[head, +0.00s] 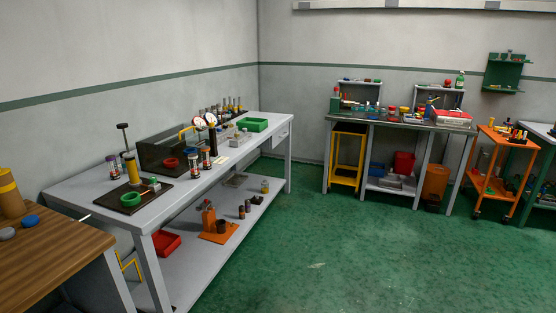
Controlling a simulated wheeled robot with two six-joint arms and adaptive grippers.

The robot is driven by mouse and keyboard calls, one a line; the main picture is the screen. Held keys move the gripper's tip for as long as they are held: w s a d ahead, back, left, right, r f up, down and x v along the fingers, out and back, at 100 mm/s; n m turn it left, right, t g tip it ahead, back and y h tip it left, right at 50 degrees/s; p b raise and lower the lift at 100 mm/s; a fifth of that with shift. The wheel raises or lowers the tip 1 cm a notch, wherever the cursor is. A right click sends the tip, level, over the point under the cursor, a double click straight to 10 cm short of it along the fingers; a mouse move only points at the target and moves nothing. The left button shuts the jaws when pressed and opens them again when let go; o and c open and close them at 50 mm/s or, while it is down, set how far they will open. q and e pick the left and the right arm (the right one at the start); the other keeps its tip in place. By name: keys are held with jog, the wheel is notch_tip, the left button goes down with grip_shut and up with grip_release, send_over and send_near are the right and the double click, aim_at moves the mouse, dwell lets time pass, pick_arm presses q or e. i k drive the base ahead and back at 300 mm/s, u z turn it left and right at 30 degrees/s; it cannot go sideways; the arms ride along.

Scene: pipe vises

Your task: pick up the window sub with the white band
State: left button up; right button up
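Several small upright cylinders stand on the long grey bench (92,200) at the left. One dark cylinder with pale and reddish parts (112,167) is near its left back corner. Neither of my grippers shows in the head view.
A wooden table (60,258) stands at the near left. The long bench has a lower shelf (205,268) with a red bin (166,243). A second bench (398,120) and an orange cart (498,165) stand farther right. The green floor (340,255) between is clear.

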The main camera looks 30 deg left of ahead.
aim_at(193, 161)
jog(key=u, duration=0.45)
jog(key=i, duration=0.9)
jog(key=u, duration=1.7)
jog(key=i, duration=1)
jog(key=u, duration=0.85)
